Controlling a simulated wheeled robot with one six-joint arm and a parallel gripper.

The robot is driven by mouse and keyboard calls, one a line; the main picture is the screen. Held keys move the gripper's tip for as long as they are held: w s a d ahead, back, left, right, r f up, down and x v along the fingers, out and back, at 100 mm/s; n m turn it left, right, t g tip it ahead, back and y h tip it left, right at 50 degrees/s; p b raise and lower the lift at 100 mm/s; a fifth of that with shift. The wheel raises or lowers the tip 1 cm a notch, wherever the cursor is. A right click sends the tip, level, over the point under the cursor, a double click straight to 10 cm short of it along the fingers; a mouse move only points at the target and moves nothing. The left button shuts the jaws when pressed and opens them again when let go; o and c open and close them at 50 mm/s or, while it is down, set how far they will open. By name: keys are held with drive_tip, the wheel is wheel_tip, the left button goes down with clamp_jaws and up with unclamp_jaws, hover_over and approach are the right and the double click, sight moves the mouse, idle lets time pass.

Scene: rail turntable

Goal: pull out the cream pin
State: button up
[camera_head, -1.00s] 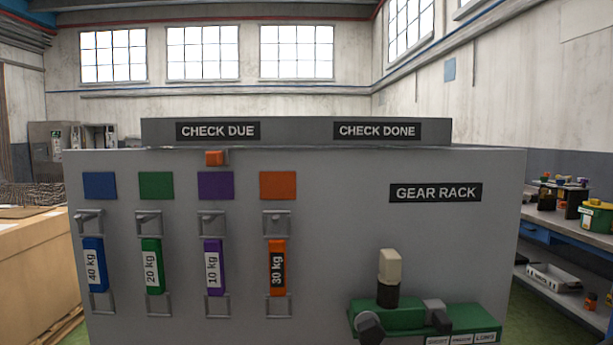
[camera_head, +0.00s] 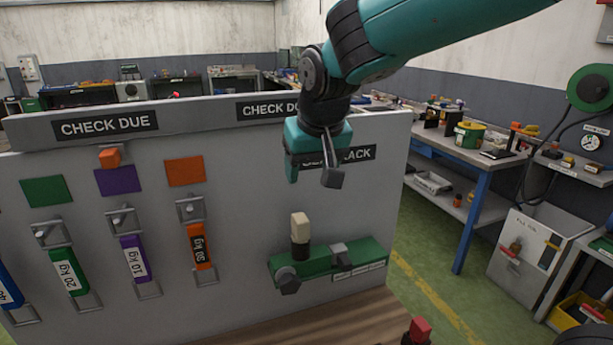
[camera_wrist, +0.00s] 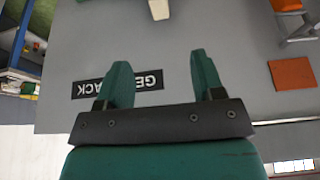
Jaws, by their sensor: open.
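The cream pin (camera_head: 299,225) stands upright in a dark collar on the green gear rack block (camera_head: 372,254), which is mounted low on the grey panel. My gripper (camera_head: 311,178) is above and slightly right of the pin, in front of the GEAR RACK label, and is apart from it. In the wrist view the two green fingers of my gripper (camera_wrist: 163,80) are spread with nothing between them. The cream pin (camera_wrist: 159,9) shows there at the top edge, beyond the fingertips and partly cut off by the frame.
A wooden surface (camera_head: 300,325) lies below. A workbench (camera_head: 470,150) stands at right.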

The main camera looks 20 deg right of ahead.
sight(300, 217)
drive_tip(key=p+x, duration=0.3)
drive_tip(key=x, duration=1.3)
drive_tip(key=shift+f+p, duration=0.35)
drive_tip(key=shift+s, duration=0.1)
drive_tip(key=c, duration=1.1)
drive_tip(key=shift+r+p, duration=0.45)
drive_tip(key=shift+r, duration=0.25)
drive_tip(key=shift+r+p, duration=2.1)
drive_tip(key=shift+r, duration=0.95)
wheel_tip(300, 217, up, 5)
drive_tip(key=p, duration=0.3)
